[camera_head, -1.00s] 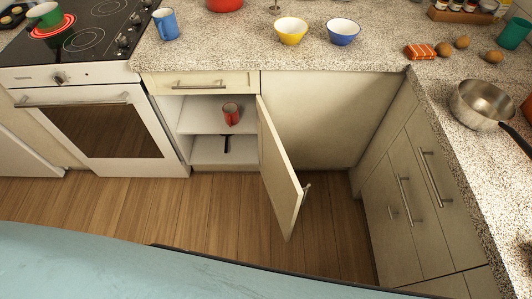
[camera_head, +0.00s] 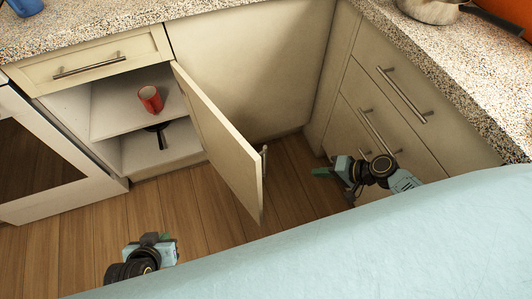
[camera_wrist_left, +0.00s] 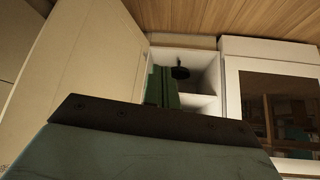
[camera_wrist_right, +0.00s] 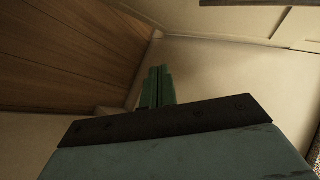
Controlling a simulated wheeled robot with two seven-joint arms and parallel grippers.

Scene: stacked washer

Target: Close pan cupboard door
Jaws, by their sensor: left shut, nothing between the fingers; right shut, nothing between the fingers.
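The pan cupboard door (camera_head: 225,142) stands wide open in the head view, swung out to the right with its handle (camera_head: 264,160) on its right-hand face. The open cupboard (camera_head: 105,110) holds a red mug (camera_head: 150,99) on the shelf and a dark pan (camera_head: 158,132) below. My left gripper (camera_head: 160,238) is low in front of the cupboard, left of the door and apart from it. In the left wrist view its fingers (camera_wrist_left: 162,88) are shut and empty, with the door to the left. My right gripper (camera_head: 322,172) is right of the door, apart from it; its fingers (camera_wrist_right: 157,86) are shut and empty.
A drawer (camera_head: 95,62) sits above the open cupboard. The oven (camera_head: 40,160) is at the left. Drawers with bar handles (camera_head: 405,95) stand at the right, close to my right arm. Wooden floor (camera_head: 210,215) is clear around the door.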

